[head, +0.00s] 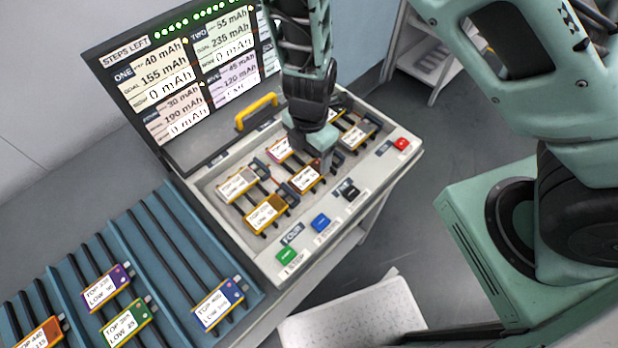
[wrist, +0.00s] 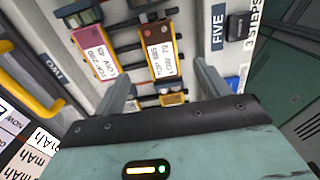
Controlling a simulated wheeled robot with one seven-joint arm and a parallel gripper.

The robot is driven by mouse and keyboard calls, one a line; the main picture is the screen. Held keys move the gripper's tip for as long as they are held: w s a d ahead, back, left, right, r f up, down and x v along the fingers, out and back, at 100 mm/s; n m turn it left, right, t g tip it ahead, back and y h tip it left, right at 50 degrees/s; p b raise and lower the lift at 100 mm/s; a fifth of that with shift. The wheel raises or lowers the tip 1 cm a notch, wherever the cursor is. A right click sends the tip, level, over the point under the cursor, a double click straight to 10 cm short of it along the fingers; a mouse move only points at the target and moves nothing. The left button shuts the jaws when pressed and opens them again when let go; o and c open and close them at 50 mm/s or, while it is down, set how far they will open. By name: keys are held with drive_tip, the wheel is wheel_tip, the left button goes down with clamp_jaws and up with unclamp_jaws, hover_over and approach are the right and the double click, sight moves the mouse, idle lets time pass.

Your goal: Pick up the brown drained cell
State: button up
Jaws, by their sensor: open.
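Several cells with orange to brown casings and white labels lie in the open tester case (head: 185,150). An orange-brown cell (head: 305,178) is on the button side of the middle of the case; it also shows in the wrist view (wrist: 160,50), beside a pink cell (wrist: 95,50). A tan-brown cell (head: 238,183) lies further left, with a yellow-orange cell (head: 266,213) below it.
The case lid holds a screen (head: 190,75) and there is a yellow handle (head: 257,112). Green (head: 287,255), blue (head: 320,222), black (head: 350,193) and red (head: 401,144) buttons line the front edge. A blue rack (head: 170,240) at left holds several more cells.

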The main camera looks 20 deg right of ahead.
sight(309, 175)
wheel_tip(309, 175, down, 6)
drive_tip(key=b, duration=0.2)
drive_tip(key=shift+s+a+f+b, duration=0.15)
drive_tip(key=shift+f+b, duration=0.1)
drive_tip(key=shift+b, duration=0.15)
drive_tip(key=c, duration=1)
